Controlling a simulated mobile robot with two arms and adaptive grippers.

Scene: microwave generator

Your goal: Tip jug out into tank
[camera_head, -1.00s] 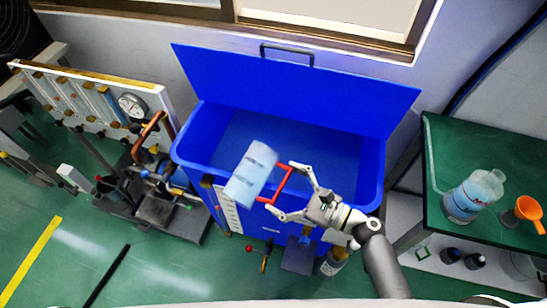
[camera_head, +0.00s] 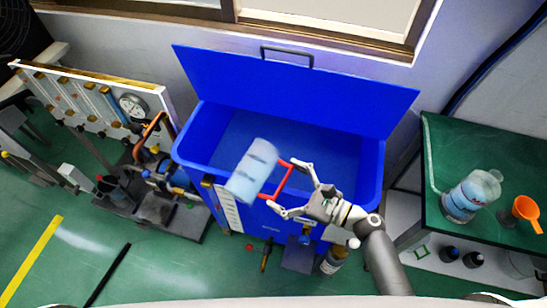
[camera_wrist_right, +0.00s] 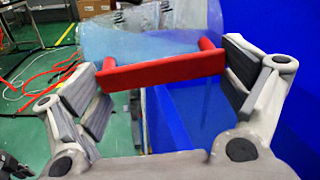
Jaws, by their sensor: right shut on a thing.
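The jug (camera_head: 252,172) is a translucent pale-blue container with a red handle (camera_head: 284,180). It is tilted over the front left rim of the open blue tank (camera_head: 355,190) in the head view. My right gripper (camera_head: 284,188) is shut on the red handle, which spans between its two fingers. In the right wrist view the red handle (camera_wrist_right: 160,70) lies across between the finger pads, with the jug (camera_wrist_right: 135,35) behind it. Whether any liquid is leaving the jug cannot be told. My left gripper is not in view.
The tank's lid (camera_head: 290,85) stands raised at the back. A green bench (camera_head: 450,140) at right bears another clear jug (camera_head: 470,197) and an orange funnel (camera_head: 527,210). A pipe rig with a gauge (camera_head: 132,105) stands close at left. A bottle (camera_head: 333,260) is on the floor in front.

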